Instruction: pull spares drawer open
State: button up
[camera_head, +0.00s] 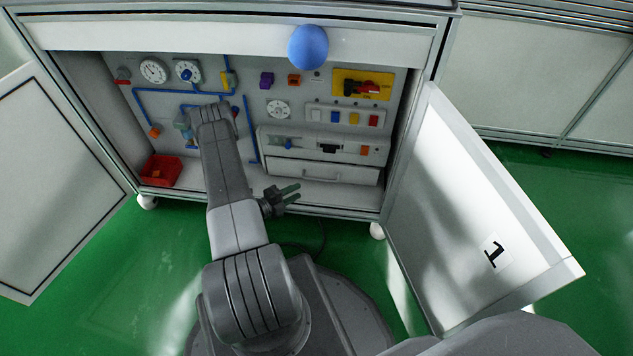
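The spares drawer (345,176) is a wide, light grey drawer low on the right inside the open cabinet. Its front carries a small bar handle (318,174). The drawer looks shut or nearly so; a thin dark line runs along its top edge. My gripper (294,192) is dark, with two fingers pointing right. A gap shows between the fingers and nothing is seen in it. It is left of and below the drawer in the picture, apart from the handle. Most of my wrist is hidden behind my arm.
A control panel (250,108) with dials, blue pipes and switches fills the cabinet back. A red bin (160,170) sits lower left. Open doors stand at left (60,190) and right (465,200). A blue ball (308,47) shows at the cabinet's top edge. Green floor lies in front.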

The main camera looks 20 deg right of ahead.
jog(key=b, duration=0.2)
send_near(328, 171)
jog(key=d+f, duration=0.1)
jog(key=d, duration=0.1)
jog(key=d+f, duration=0.1)
jog(key=d, duration=0.1)
jog(key=shift+d+f, duration=0.1)
jog(key=shift+f, duration=0.05)
jog(key=shift+c, duration=0.4)
grip_shut()
